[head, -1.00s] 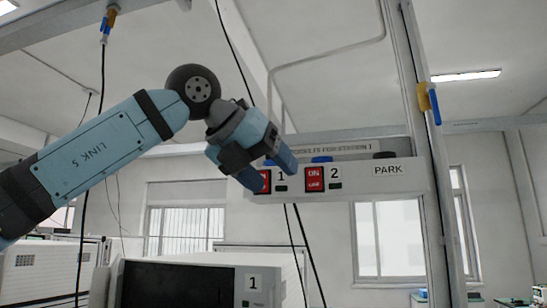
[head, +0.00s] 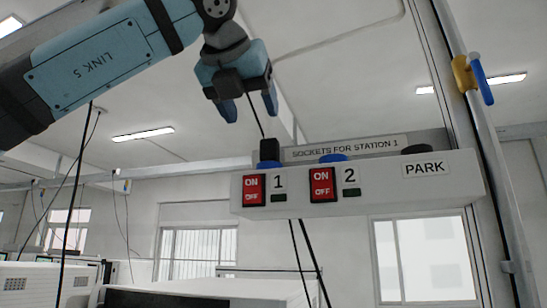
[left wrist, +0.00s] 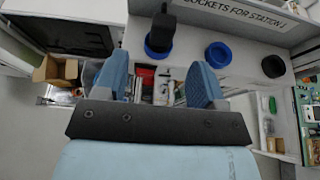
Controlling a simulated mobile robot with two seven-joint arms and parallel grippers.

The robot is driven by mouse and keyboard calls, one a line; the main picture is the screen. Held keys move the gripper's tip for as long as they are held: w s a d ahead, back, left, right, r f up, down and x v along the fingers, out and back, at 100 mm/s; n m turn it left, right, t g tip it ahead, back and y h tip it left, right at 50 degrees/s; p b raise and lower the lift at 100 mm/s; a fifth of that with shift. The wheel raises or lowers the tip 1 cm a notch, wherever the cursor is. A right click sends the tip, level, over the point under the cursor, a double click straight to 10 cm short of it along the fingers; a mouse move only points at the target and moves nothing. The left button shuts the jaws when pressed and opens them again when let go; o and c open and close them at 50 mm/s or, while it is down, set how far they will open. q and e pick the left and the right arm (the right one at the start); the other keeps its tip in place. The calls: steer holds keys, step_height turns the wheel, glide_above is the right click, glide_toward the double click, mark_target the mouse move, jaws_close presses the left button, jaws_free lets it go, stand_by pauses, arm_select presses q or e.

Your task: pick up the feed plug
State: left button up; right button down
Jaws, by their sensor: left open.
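The feed plug (head: 269,151) is a black block standing upright in the blue-ringed socket 1 (head: 268,164) on the white socket panel (head: 410,192). Its black cable rises from its top toward my left gripper. My left gripper (head: 250,106) is open, its blue fingers pointing down, above and slightly left of the plug, not touching it. In the left wrist view the plug (left wrist: 160,32) stands in its blue ring (left wrist: 155,50), beyond the open blue fingers (left wrist: 160,82). My right gripper is not in view.
Blue socket 2 (head: 332,158) is empty, and the black PARK socket (head: 417,149) is at the right. Red ON/OFF switches (head: 322,184) are on the panel front. A post with a yellow and blue valve (head: 463,74) stands at the right. Cables hang below the panel.

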mark_target(266, 142)
arm_select(q)
steer(key=p+x, duration=0.1)
steer(key=x, duration=0.5)
steer(key=shift+w+f, duration=0.15)
steer(key=shift+w+d+f+p, duration=0.1)
steer(key=shift+w+d+p, duration=0.25)
steer(key=shift+p, duration=0.25)
steer(key=p+x, duration=0.2)
steer(key=x, duration=0.2)
steer(key=shift+w+f, duration=0.15)
steer(key=shift+d, duration=0.1)
steer(key=c, duration=1)
